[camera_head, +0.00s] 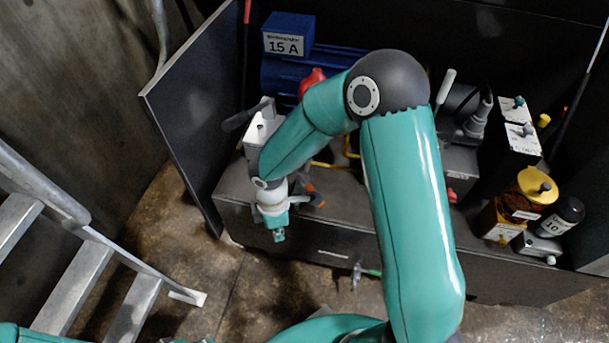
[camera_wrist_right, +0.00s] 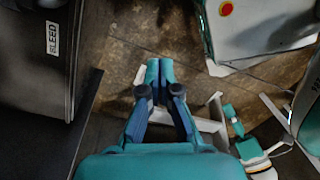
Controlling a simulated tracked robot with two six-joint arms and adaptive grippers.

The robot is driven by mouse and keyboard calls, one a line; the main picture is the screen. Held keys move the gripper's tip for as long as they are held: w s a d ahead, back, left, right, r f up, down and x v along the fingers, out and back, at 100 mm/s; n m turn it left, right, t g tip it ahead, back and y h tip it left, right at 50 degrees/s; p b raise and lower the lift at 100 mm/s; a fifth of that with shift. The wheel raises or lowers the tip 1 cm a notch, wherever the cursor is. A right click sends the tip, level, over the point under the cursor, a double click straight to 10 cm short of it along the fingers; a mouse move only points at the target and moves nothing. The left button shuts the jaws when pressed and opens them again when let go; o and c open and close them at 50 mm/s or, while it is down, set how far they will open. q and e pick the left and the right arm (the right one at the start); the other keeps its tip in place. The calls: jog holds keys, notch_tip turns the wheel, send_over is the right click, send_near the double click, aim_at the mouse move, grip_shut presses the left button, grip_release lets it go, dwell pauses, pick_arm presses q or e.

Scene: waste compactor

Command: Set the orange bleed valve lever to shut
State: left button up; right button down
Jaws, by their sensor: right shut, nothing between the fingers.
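A small orange part (camera_head: 309,186), which looks like the bleed valve lever, shows just right of my right wrist in the head view. It is partly hidden behind dark parts, and its position cannot be told. My right gripper (camera_head: 279,235) points down in front of the dark bench's front edge, left of and below the orange part, apart from it. In the right wrist view the gripper (camera_wrist_right: 159,72) has its teal fingertips together, with nothing between them. The lever does not show there. A white BLEED label (camera_wrist_right: 52,39) is on a dark panel at left. My left gripper is out of view.
A dark side panel (camera_head: 190,110) stands at left. A metal ladder (camera_head: 85,280) stands lower left. Some floor is clear.

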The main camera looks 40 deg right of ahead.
jog(key=w+d+r+n+h+p, duration=0.1)
jog(key=w+d+r+n, duration=0.1)
jog(key=r, duration=0.4)
jog(key=w+d+r+n+h+p, duration=0.1)
jog(key=w+d+r+h+p, duration=0.1)
jog(key=r, duration=0.3)
pick_arm(q)
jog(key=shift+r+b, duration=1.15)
jog(key=shift+b, duration=0.25)
pick_arm(e)
jog(key=shift+n+t, duration=0.3)
jog(key=shift+t, duration=0.1)
jog(key=shift+s+d+f, duration=0.1)
jog(key=shift+d+f, duration=1.1)
jog(key=shift+f, duration=0.4)
jog(key=shift+s+d+f, duration=0.15)
jog(key=shift+d+f, duration=1)
jog(key=shift+f, duration=0.45)
jog(key=shift+s+d+f, duration=0.1)
jog(key=shift+d+f, duration=1.1)
jog(key=shift+f, duration=0.4)
